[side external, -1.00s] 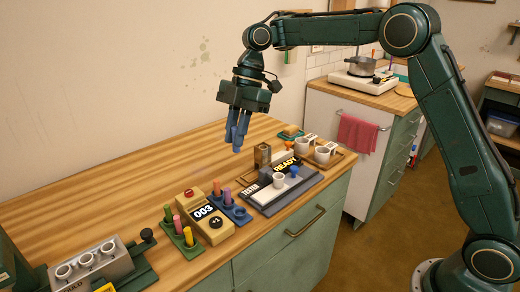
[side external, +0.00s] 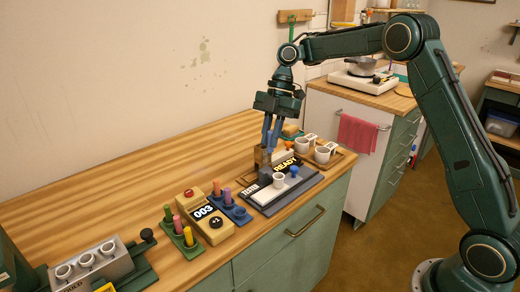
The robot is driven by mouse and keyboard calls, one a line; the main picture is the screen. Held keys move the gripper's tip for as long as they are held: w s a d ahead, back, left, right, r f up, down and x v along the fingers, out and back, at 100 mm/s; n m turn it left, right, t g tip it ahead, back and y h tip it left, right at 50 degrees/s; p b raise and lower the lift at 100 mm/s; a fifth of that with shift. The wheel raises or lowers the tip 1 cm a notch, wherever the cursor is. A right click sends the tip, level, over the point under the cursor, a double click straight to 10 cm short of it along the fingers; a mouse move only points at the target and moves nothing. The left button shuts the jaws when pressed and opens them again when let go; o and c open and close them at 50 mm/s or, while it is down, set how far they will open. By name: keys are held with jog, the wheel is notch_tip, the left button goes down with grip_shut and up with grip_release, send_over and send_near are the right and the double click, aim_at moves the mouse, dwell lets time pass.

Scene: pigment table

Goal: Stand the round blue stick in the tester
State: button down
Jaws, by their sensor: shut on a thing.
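My gripper (side external: 271,140) points down over the back left part of the tester (side external: 312,180), a dark tray with a READY display. It is shut on the round blue stick, which is hard to tell apart from the blue fingers. The stick's lower end is near a brown block (side external: 259,158) and a dark block (side external: 265,174) at the tester's left side. I cannot tell whether the stick touches either block or has entered one. A white cup (side external: 279,182) and a blue knob (side external: 294,171) are on the tester's front part.
Left of the tester are a blue rack (side external: 240,217) with purple and orange sticks, a yellow counter device (side external: 216,231) reading 003, and a green rack (side external: 188,248) with several sticks. White cups (side external: 322,155) stand on a tray behind right. The table's back left is clear.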

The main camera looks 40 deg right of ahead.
jog(key=d, duration=0.1)
jog(key=d+f, duration=0.1)
jog(key=d, duration=0.1)
jog(key=shift+s+d+f, duration=0.2)
jog(key=shift+f, duration=0.1)
jog(key=shift+f, duration=0.15)
